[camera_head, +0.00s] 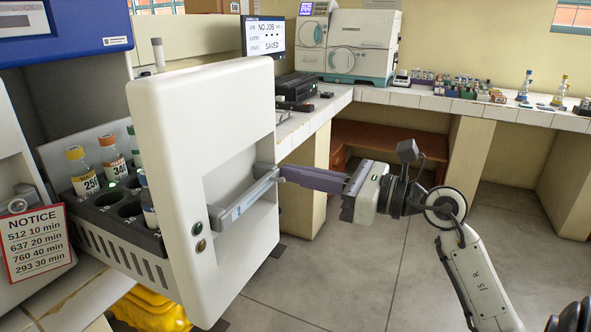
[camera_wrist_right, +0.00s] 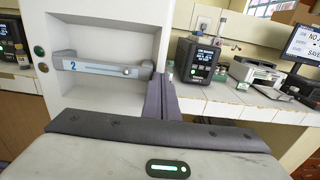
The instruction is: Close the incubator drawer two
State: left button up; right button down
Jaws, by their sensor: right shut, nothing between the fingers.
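The incubator drawer two (camera_head: 170,120) stands pulled out, its thick white front panel facing right in the head view. Its grey handle (camera_head: 240,200) carries the number 2 in the right wrist view (camera_wrist_right: 95,67). Behind the panel, a dark rack (camera_head: 120,250) holds several labelled bottles (camera_head: 85,172). My right gripper (camera_head: 283,173) is shut and empty, its purple-grey fingertips at the far end of the handle. In the wrist view the fingers (camera_wrist_right: 158,82) stand just right of the handle's end; whether they touch it I cannot tell. My left gripper is out of view.
A notice sign (camera_head: 38,242) hangs on the neighbouring white front at left. A yellow object (camera_head: 150,308) lies below the drawer. A tiled bench (camera_head: 470,105) with instruments and bottles runs along the back. The floor (camera_head: 340,265) right of the drawer is clear.

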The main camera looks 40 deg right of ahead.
jog(key=shift+w+a, duration=0.1)
jog(key=shift+w, duration=0.1)
dwell(0.3)
